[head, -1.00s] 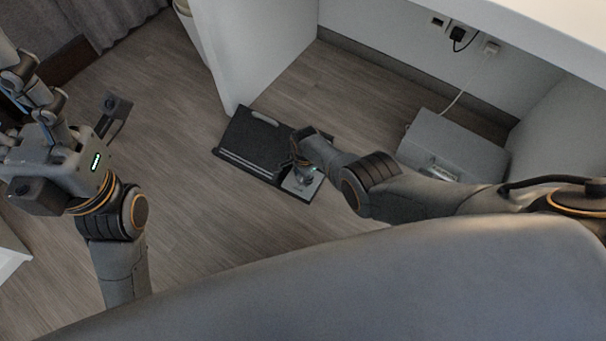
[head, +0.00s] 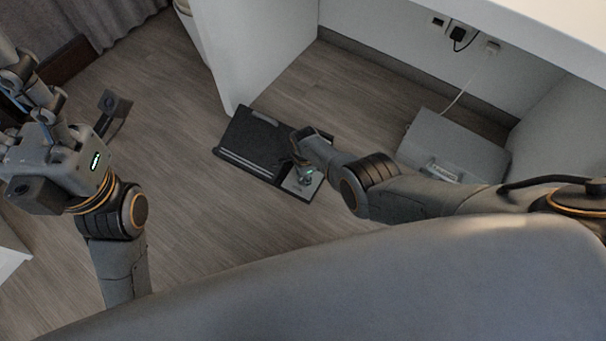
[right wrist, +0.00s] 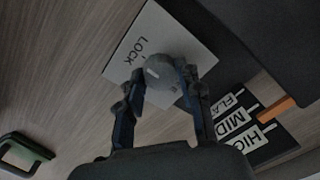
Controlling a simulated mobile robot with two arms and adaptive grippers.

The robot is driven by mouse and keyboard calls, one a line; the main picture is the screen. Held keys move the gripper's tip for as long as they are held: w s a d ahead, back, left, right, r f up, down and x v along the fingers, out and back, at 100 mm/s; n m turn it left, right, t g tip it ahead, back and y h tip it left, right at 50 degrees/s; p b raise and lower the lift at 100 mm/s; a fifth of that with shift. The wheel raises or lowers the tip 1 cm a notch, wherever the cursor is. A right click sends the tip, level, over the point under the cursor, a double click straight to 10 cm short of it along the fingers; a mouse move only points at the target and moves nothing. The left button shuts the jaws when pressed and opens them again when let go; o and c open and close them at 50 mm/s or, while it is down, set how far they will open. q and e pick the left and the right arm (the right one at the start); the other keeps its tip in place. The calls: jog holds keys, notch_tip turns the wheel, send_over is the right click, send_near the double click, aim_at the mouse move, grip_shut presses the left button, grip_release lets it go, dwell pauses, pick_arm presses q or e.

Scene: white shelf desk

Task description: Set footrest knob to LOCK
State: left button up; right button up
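The footrest (head: 255,137) is a dark, flat panel on the floor beside the white side panel. A light plate (right wrist: 200,50) marked LOCK lies at its near right corner in the head view. The round grey knob (right wrist: 160,72) stands on this plate. My right gripper (right wrist: 158,76) has one finger on each side of the knob, close to it. I cannot tell whether both fingers press on it. The knob's pointer is too dim to read. My left gripper (head: 40,100) is raised at the left, far from the footrest; its fingers are unclear.
A black label plate (right wrist: 240,125) with FLAT, MID and HIGH and an orange pointer (right wrist: 277,115) sits beside the knob plate. A grey box (head: 455,145) stands under the desk at right. A white panel (head: 255,50) rises behind the footrest.

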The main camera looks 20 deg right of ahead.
jog(key=o, duration=0.5)
jog(key=shift+d, duration=0.1)
jog(key=shift+c, duration=0.2)
jog(key=shift+r, duration=0.2)
jog(key=shift+r, duration=0.5)
notch_tip(320, 180, up, 11)
jog(key=shift+s+f, duration=0.15)
jog(key=shift+s, duration=0.15)
jog(key=shift+w, duration=0.1)
